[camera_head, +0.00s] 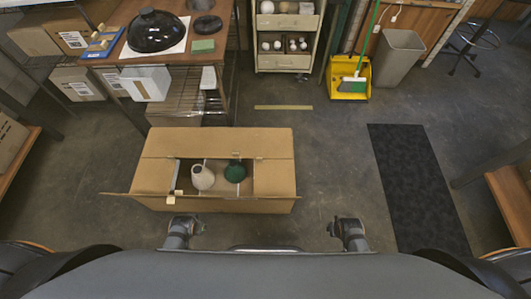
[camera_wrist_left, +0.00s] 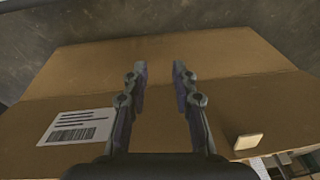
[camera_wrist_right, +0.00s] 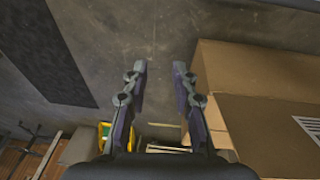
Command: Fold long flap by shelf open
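An open cardboard box (camera_head: 275,178) stands on the floor in front of me in the head view. Its long flap by the shelf (camera_head: 215,143) spans the far side; I cannot tell its exact angle. The short side flaps lie inward, partly covering the top. A white vase-like part (camera_head: 203,178) and a dark green one (camera_head: 235,172) show in the opening. My left gripper (camera_wrist_left: 159,68) is open and empty, over cardboard with a white label (camera_wrist_left: 77,127) and small tan tab (camera_wrist_left: 248,142). My right gripper (camera_wrist_right: 159,68) is open and empty over floor, left of the box (camera_wrist_right: 255,95).
A table with a black dome (camera_head: 155,32) stands at the far left, a drawer shelf (camera_head: 285,62) behind the box. A yellow dustpan (camera_head: 352,84) and grey bin (camera_head: 398,58) stand far right. A dark mat (camera_head: 415,185) lies right of the box, with clear floor between.

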